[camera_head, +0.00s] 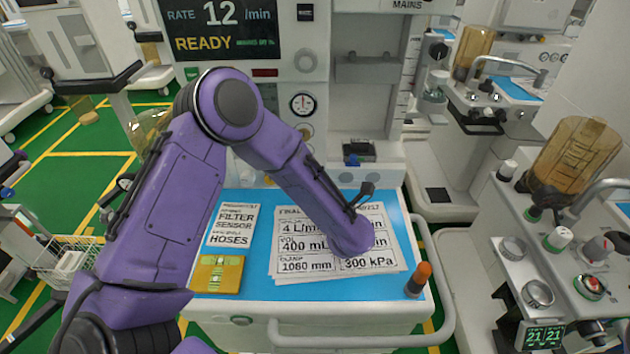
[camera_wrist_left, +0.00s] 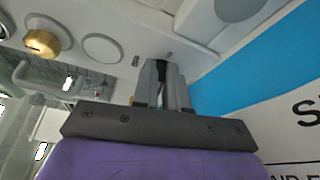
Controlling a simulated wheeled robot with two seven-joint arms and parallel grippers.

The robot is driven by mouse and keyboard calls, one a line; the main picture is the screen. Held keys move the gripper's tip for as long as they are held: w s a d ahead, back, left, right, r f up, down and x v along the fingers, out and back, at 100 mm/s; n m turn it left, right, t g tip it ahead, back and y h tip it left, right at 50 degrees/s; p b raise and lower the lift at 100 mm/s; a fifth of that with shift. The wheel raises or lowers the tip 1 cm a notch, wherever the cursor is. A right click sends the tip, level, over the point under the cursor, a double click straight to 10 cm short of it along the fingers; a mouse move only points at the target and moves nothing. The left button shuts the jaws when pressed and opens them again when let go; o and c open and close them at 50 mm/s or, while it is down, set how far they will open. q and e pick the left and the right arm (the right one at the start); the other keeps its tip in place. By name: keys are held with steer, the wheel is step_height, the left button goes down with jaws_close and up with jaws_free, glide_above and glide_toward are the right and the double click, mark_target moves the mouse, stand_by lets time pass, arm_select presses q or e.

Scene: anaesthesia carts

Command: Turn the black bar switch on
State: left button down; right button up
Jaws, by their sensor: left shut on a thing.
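My left arm comes in from the left in the head view and reaches down over the blue worktop; its gripper is hidden there behind the forearm. In the left wrist view my left gripper (camera_wrist_left: 163,80) is at the white machine panel, beside the blue mat. Its fingers are shut on a small dark piece (camera_wrist_left: 161,70), which seems to be the black bar switch. The fingers cover most of it, so I cannot tell its angle. My right gripper is in neither view.
A gold knob (camera_wrist_left: 43,42) and a round white disc (camera_wrist_left: 102,48) are on the panel near the gripper. A rail (camera_head: 440,300) runs along the front.

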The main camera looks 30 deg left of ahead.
arm_select(q)
steer(key=shift+w+m, duration=0.1)
steer(key=shift+m, duration=0.4)
steer(key=shift+y, duration=0.3)
steer(key=c, duration=1.2)
jaws_free()
steer(key=shift+o, duration=0.2)
steer(key=shift+a+f, duration=0.1)
steer(key=shift+f, duration=0.05)
steer(key=b+v, duration=0.2)
steer(key=v, duration=0.8)
steer(key=shift+b, duration=0.35)
steer(key=shift+d, duration=0.25)
